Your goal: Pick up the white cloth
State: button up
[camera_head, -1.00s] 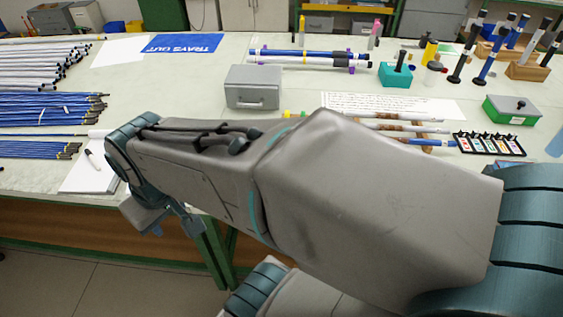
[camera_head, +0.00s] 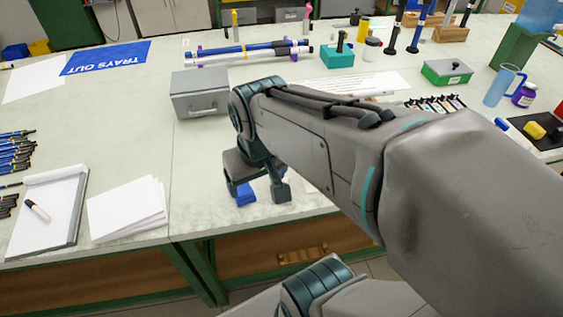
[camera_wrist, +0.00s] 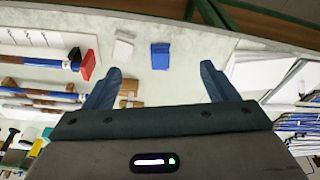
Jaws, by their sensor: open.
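A small white folded cloth (camera_wrist: 123,49) lies on the pale bench top in the wrist view, near the bench edge. It is hidden behind my arm in the head view. A blue folded cloth (camera_wrist: 160,56) lies just to its right; it also shows in the head view (camera_head: 245,194), partly behind a finger. My gripper (camera_wrist: 160,70) is open and empty, its fingers apart above the bench. In the wrist view the blue cloth is between the fingertip lines and the white cloth is nearer the left finger. My gripper (camera_head: 260,193) points down in the head view.
A grey metal box (camera_head: 200,95) stands behind my gripper. A notepad (camera_head: 48,208) and white papers (camera_head: 127,207) lie to the left. A rod with a red end (camera_wrist: 88,65) lies left of the white cloth. A wooden block (camera_wrist: 131,88) is near the left finger.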

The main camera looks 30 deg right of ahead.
jog(key=w+d+f+m+g+b, duration=0.3)
jog(key=w+d+f+m+b, duration=0.25)
jog(key=w+d+f, duration=0.55)
jog(key=shift+n, duration=0.35)
jog(key=f, duration=0.4)
jog(key=f+b, duration=0.1)
jog(key=f, duration=0.3)
jog(key=w+f, duration=0.1)
jog(key=f, duration=0.3)
jog(key=shift+d+f, duration=0.2)
jog(key=shift+f, duration=0.1)
jog(key=c, duration=1.1)
